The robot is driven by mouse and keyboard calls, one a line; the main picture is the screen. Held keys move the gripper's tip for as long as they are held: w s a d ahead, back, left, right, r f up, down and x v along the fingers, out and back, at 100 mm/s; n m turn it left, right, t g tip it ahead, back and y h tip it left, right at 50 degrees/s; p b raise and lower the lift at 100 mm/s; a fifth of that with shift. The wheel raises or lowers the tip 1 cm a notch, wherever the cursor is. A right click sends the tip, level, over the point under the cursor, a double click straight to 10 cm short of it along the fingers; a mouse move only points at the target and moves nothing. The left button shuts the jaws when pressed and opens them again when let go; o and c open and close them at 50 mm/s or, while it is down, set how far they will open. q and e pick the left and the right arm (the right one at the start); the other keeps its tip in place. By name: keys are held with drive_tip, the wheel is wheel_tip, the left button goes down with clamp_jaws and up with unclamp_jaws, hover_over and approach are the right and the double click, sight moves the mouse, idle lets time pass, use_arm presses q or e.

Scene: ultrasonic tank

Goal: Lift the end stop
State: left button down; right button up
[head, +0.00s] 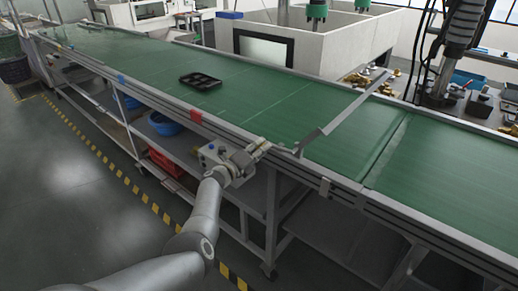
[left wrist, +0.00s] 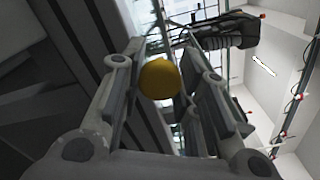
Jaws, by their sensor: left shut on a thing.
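The end stop (head: 345,117) is a thin grey bar running slantwise across the green belt, its near end at the front rail. Its far end reaches toward the back rail; whether the bar touches the belt is hard to tell. My left gripper (head: 262,149) is at the front rail, just left of the bar's near end. In the left wrist view, my left gripper's fingers (left wrist: 155,100) are on either side of a round yellow knob (left wrist: 160,79), shut on it. The knob's link to the bar is hidden. My right gripper is out of view.
The green conveyor belt (head: 255,95) runs from upper left to lower right. A black tray (head: 200,81) lies on it. Brass parts (head: 362,80) lie behind the belt.

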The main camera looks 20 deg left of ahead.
use_arm(q)
drive_tip(key=c, duration=1.4)
unclamp_jaws()
drive_tip(key=shift+d, duration=0.2)
drive_tip(key=shift+c, duration=0.2)
drive_tip(key=o, duration=0.4)
drive_tip(key=shift+w+f, duration=0.15)
drive_tip(key=shift+w, duration=0.05)
drive_tip(key=v, duration=1.2)
